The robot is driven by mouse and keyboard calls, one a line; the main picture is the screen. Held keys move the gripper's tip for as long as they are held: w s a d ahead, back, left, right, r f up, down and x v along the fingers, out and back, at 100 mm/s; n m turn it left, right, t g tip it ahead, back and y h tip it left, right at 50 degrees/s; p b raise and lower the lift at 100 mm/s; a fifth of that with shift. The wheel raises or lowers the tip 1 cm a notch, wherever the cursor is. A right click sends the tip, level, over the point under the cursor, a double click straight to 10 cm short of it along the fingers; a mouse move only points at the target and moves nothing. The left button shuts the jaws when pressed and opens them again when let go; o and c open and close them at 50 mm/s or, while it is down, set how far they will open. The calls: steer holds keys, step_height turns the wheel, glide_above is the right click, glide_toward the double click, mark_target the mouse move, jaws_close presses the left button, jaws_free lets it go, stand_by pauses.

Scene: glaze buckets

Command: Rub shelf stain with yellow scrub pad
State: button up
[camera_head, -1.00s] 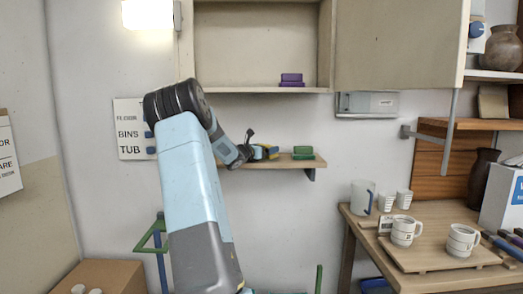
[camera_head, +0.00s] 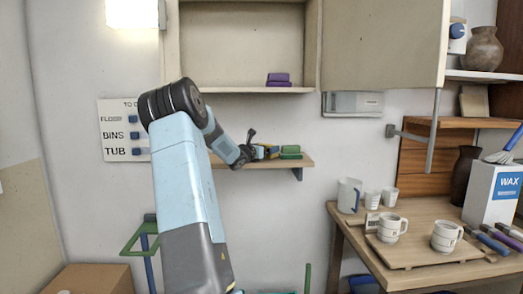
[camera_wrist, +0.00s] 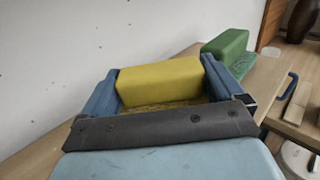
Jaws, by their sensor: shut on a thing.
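My gripper (camera_wrist: 162,72) is shut on the yellow scrub pad (camera_wrist: 160,84), with one blue finger at each end of it. In the head view my gripper (camera_head: 262,153) is over the wooden shelf (camera_head: 226,163), with the pad low at the board. A mottled yellow-brown strip shows under the pad's near side; I cannot tell whether it is the pad's underside or the stain. No other stain shows on the shelf. Whether the pad touches the board is hidden by the fingers and the dark gripper plate.
A green pad (camera_wrist: 226,46) lies on the shelf just right of my gripper; it also shows in the head view (camera_head: 290,152). A purple pad (camera_head: 278,83) sits in the cabinet above. A table with mugs (camera_head: 446,236) stands to the right.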

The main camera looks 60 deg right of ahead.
steer(key=shift+f, duration=0.15)
steer(key=shift+w, duration=0.1)
steer(key=shift+w+a+f, duration=0.15)
steer(key=shift+w+a, duration=0.5)
steer(key=shift+w, duration=0.1)
steer(key=shift+w+a+f, duration=0.15)
steer(key=shift+w+a, duration=0.45)
steer(key=shift+w, duration=0.15)
steer(key=shift+w+a, duration=1.15)
steer(key=shift+w, duration=0.2)
steer(key=shift+w+a+r, duration=0.2)
steer(key=shift+w+a, duration=0.85)
steer(key=shift+w, duration=0.3)
steer(key=shift+w+a+r, duration=0.15)
steer(key=shift+w+a, duration=0.85)
steer(key=shift+w, duration=0.3)
steer(key=shift+w+a+r, duration=0.2)
steer(key=shift+w+a, duration=0.85)
steer(key=shift+w, duration=0.3)
step_height(320, 180, up, 6)
steer(key=shift+r, duration=0.15)
